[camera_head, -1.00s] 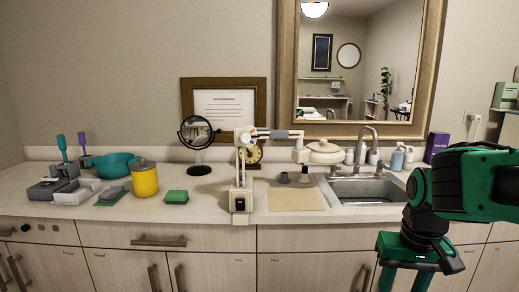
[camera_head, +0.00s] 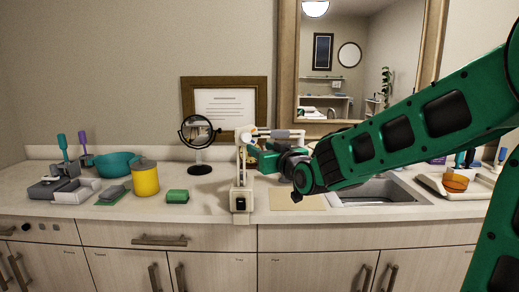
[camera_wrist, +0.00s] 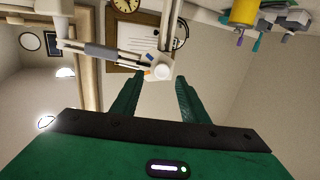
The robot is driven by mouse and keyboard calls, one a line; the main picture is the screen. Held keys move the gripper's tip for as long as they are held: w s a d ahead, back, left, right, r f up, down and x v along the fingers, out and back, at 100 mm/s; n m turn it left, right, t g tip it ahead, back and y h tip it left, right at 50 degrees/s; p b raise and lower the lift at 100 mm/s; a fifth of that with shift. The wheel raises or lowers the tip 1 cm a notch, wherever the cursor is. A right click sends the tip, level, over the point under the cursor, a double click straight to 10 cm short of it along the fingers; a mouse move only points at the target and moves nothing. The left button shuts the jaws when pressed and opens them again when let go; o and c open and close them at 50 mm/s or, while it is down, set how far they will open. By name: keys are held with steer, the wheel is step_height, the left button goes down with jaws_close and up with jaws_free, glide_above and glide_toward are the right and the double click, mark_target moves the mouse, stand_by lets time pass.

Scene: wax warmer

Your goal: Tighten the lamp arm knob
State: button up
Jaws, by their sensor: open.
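The white lamp (camera_head: 241,190) stands on the counter near its front edge, its jointed arm reaching to the right. In the wrist view, which is upside down, the lamp's white elbow joint (camera_wrist: 161,70) lies just beyond my fingertips, roughly between them, with a small orange part (camera_wrist: 148,73) on its left side. I cannot tell which part is the knob. My gripper (camera_wrist: 160,82) is open and empty. In the head view my gripper (camera_head: 257,156) is beside the lamp's upper post, and it hides part of the lamp. I cannot tell whether it touches.
A green block (camera_head: 177,196), yellow canister (camera_head: 145,178) and teal bowl (camera_head: 116,164) are left. A beige mat (camera_head: 296,200) and sink (camera_head: 375,193) lie under my arm.

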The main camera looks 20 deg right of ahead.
mark_target(248, 138)
steer(key=shift+w+a+r, duration=0.15)
steer(key=shift+w+a, duration=0.1)
steer(key=shift+w, duration=1)
steer(key=shift+w+a+r, duration=0.1)
steer(key=shift+w+a, duration=0.15)
steer(key=shift+w, duration=1.05)
steer(key=shift+w+a+r, duration=0.15)
steer(key=shift+w+a, duration=0.1)
steer(key=shift+w, duration=1)
steer(key=shift+w, duration=0.2)
steer(key=c, duration=0.8)
steer(key=shift+o, duration=0.2)
steer(key=m, duration=1.3)
steer(key=shift+d+m, duration=0.1)
steer(key=shift+m, duration=0.2)
steer(key=o, duration=0.7)
steer(key=shift+o, duration=0.2)
